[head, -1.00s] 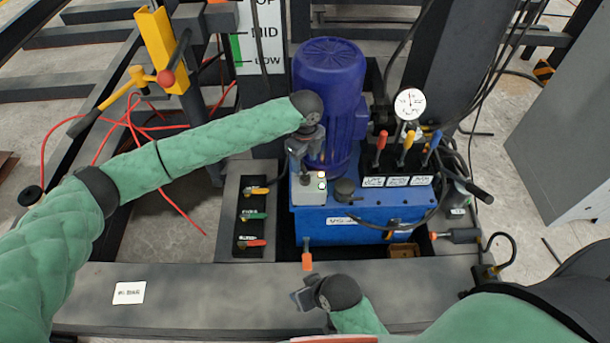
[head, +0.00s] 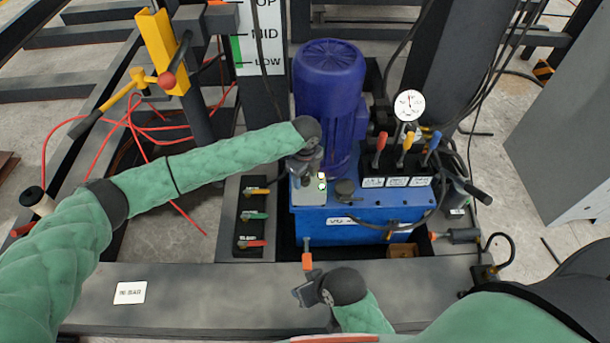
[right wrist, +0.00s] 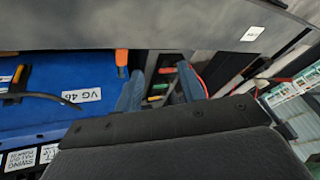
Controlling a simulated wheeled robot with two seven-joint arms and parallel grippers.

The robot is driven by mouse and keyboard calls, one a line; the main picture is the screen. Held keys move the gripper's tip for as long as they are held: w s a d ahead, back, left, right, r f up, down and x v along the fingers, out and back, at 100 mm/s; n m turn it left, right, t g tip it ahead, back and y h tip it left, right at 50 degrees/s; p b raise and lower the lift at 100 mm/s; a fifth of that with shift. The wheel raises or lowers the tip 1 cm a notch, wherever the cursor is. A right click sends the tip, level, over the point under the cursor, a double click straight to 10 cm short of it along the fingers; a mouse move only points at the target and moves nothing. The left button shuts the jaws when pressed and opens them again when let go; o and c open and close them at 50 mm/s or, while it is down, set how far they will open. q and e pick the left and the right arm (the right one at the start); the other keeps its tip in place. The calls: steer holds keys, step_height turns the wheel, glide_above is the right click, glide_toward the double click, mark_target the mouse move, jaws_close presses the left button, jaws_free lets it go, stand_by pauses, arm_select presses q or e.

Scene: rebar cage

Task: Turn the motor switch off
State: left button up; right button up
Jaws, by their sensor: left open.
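My left gripper (head: 303,178) is open and points down right over this panel. It hides the switch itself, so I cannot tell the switch's position or whether the fingers touch it. My right gripper (head: 304,292) is low in front of the unit. In the right wrist view its two fingers (right wrist: 160,90) stand apart with nothing between them.
A blue motor (head: 329,85) stands behind the panel. Red, yellow and blue levers (head: 404,150) and a gauge (head: 409,105) are to its right. A tray of small valve handles (head: 251,216) lies left. An orange-handled valve (head: 306,260) stands near my right gripper.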

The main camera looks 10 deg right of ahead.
arm_select(q)
steer(key=c, duration=1)
